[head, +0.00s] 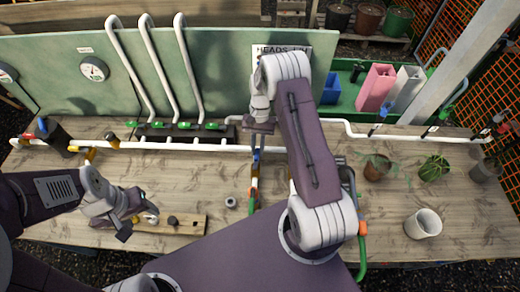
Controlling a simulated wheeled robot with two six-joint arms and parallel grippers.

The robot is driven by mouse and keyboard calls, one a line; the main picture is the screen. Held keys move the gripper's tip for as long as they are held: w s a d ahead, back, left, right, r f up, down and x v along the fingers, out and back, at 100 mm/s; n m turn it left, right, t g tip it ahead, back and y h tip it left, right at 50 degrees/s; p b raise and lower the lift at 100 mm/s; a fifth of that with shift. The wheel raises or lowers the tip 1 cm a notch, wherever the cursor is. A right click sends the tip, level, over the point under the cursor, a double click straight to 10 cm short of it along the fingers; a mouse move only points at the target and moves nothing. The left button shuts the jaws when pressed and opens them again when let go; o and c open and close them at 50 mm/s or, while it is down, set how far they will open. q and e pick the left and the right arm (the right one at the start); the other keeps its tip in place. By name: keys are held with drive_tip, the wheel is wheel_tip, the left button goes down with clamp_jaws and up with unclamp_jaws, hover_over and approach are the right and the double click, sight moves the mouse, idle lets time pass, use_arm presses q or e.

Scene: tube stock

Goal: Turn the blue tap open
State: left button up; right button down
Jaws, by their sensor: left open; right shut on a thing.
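My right gripper (258,127) reaches down from above to the white pipe near the middle of the bench. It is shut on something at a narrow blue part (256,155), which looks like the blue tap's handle. The gripper and arm hide much of it, so I cannot tell the handle's angle. Below it, a short line with green and orange parts runs toward the front. My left gripper (136,222) is open over the left of the bench, beside a wooden board (185,228) with small dark parts on it.
The white pipe (330,121) runs along the bench, with several green-handled taps (185,125) at the back. Potted plants (433,168) and a white cup (423,223) stand at right. A green panel (60,60) with gauges stands behind. The bench (215,180) left of centre is fairly clear.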

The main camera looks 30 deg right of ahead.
drive_tip(key=shift+w+a+n, duration=0.25)
drive_tip(key=shift+n, duration=0.35)
drive_tip(key=shift+r+h, duration=0.1)
drive_tip(key=shift+h, duration=0.2)
drive_tip(key=c, duration=1.4)
unclamp_jaws()
drive_tip(key=shift+o, duration=0.2)
drive_tip(key=b+v, duration=0.2)
drive_tip(key=v, duration=0.7)
